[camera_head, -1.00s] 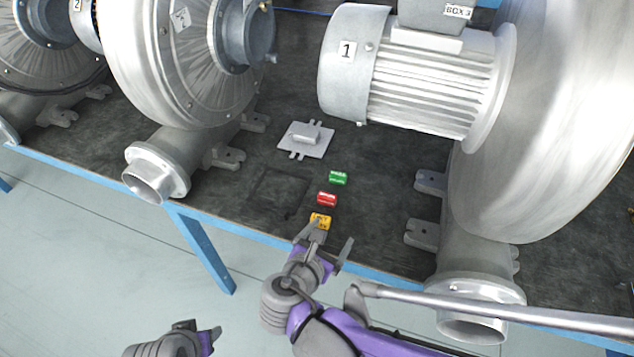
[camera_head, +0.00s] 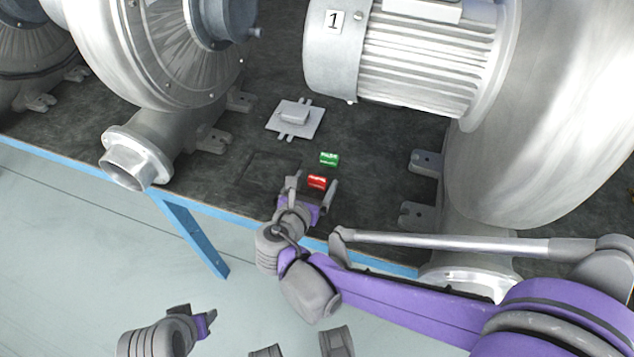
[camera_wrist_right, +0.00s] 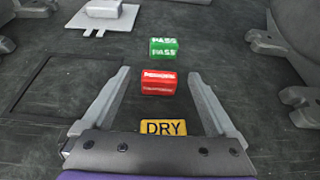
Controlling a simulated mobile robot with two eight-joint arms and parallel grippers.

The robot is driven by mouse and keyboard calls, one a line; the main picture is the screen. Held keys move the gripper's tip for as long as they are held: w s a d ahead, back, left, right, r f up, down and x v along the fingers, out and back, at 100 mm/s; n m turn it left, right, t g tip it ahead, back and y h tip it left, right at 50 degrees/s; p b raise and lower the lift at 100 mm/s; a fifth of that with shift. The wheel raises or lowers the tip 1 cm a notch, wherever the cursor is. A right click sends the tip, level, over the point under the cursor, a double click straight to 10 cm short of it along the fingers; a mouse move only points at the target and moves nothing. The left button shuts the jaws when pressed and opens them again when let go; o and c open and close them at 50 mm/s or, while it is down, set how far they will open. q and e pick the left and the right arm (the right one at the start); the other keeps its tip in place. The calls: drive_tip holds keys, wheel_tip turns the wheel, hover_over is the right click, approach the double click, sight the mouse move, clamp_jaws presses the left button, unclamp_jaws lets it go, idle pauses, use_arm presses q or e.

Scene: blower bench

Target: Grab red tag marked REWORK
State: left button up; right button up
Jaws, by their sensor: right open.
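The red tag (camera_head: 317,182) is a small block with white lettering too small to read, lying on the dark bench top. It also shows in the right wrist view (camera_wrist_right: 158,82). My right gripper (camera_head: 312,185) is open and empty, and in the wrist view its fingers (camera_wrist_right: 158,74) stand on either side of the red tag with gaps on both sides. I cannot tell how far above the bench they are. My left gripper (camera_head: 203,322) is low at the left, off the bench; its jaws are unclear.
A green PASS tag (camera_head: 329,159) lies just beyond the red one. A yellow DRY tag (camera_wrist_right: 163,127) lies nearer my right palm. A metal plate with a block (camera_head: 295,118) sits farther back. Large blowers (camera_head: 410,60) flank the tags; the bench's blue edge (camera_head: 85,165) runs in front.

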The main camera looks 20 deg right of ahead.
drive_tip(key=shift+x, duration=1.15)
drive_tip(key=c, duration=1.4)
